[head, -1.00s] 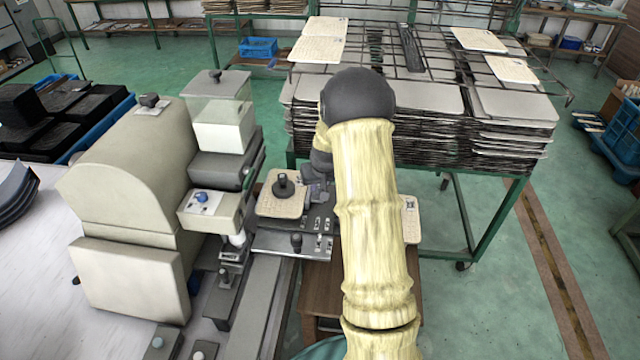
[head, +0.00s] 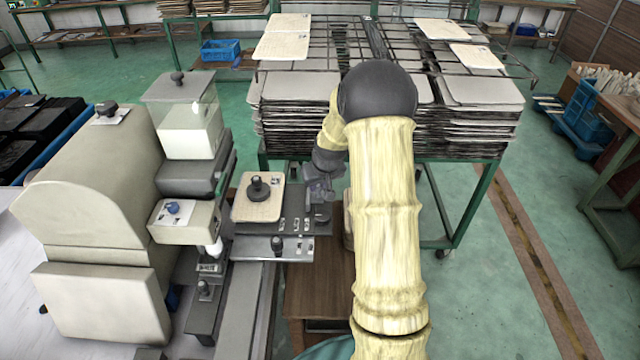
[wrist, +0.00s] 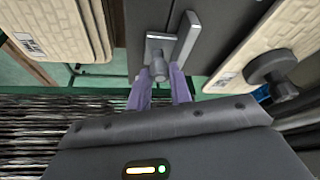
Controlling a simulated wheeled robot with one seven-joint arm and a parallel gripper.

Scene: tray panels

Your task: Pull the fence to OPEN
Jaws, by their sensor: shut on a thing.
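A dark grey metal plate (head: 297,226) with small labels and a black knob (head: 277,243) lies beside the machine. I take it to be the fence's mount. In the wrist view, a metal knob on a small plate (wrist: 154,42) sits beside a light metal bar (wrist: 187,38), on a dark surface. I take these to be the fence and its handle. My gripper (wrist: 159,82) is shut on the knob, its two purplish fingers on either side. In the head view, my gripper (head: 318,190) is at the far right of the plate, partly hidden by my arm.
A tan panel (head: 270,208) with a round black knob (head: 257,188) lies left of my gripper. The cream machine (head: 95,190) stands further left. A rack of stacked panels (head: 480,125) stands close behind my arm. Green floor (head: 500,300) is clear at right.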

